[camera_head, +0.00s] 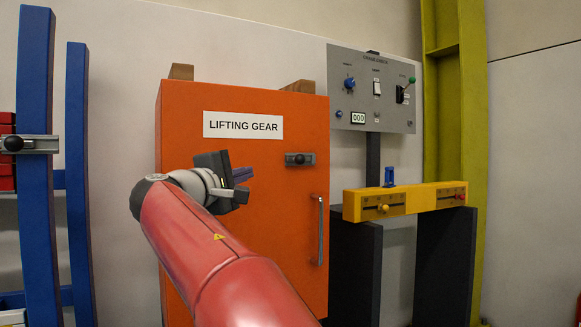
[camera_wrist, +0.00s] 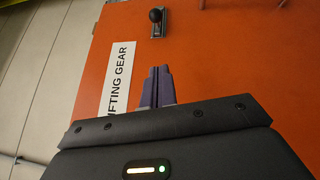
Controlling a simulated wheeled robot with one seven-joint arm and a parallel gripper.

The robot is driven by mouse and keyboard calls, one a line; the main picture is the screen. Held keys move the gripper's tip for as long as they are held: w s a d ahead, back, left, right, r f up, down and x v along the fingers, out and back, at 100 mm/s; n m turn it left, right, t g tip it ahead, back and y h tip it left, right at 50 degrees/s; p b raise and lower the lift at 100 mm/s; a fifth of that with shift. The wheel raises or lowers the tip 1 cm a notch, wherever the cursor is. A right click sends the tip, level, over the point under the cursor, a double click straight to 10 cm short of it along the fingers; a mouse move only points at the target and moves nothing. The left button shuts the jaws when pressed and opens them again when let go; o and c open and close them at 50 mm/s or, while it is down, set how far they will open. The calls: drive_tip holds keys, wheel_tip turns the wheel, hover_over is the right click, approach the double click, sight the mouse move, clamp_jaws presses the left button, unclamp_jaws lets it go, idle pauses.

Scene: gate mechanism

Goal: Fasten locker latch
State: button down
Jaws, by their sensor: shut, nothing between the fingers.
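The locker (camera_head: 240,95) is an orange cabinet with its door shut and a white "LIFTING GEAR" label (camera_head: 243,125). The locker latch (camera_head: 300,159) is a small grey plate with a dark round knob, on the upper right of the door. In the wrist view the latch (camera_wrist: 157,20) shows at the top, beyond my fingertips. My gripper (camera_head: 243,174) is in front of the door, left of the latch and slightly lower, apart from it. Its purple fingers (camera_wrist: 158,72) are together and empty. The latch is fully visible in the head view.
A vertical handle (camera_head: 320,230) is on the door's right edge. To the right are a grey control panel (camera_head: 372,90) and a yellow bar (camera_head: 405,201) on dark posts. Blue uprights (camera_head: 35,110) with another knobbed latch (camera_head: 28,144) stand at the left.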

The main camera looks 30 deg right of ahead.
sight(299, 163)
drive_tip(key=p+x, duration=0.1)
drive_tip(key=x, duration=0.8)
drive_tip(key=shift+w+d+r+p, duration=0.1)
drive_tip(key=shift+w+d+p, duration=0.05)
drive_tip(key=shift+d+p, duration=0.2)
drive_tip(key=d, duration=0.3)
drive_tip(key=shift+d+r, duration=0.15)
drive_tip(key=shift+r, duration=0.1)
drive_tip(key=shift+d, duration=0.35)
drive_tip(key=shift+r, duration=0.1)
drive_tip(key=shift+d, duration=2)
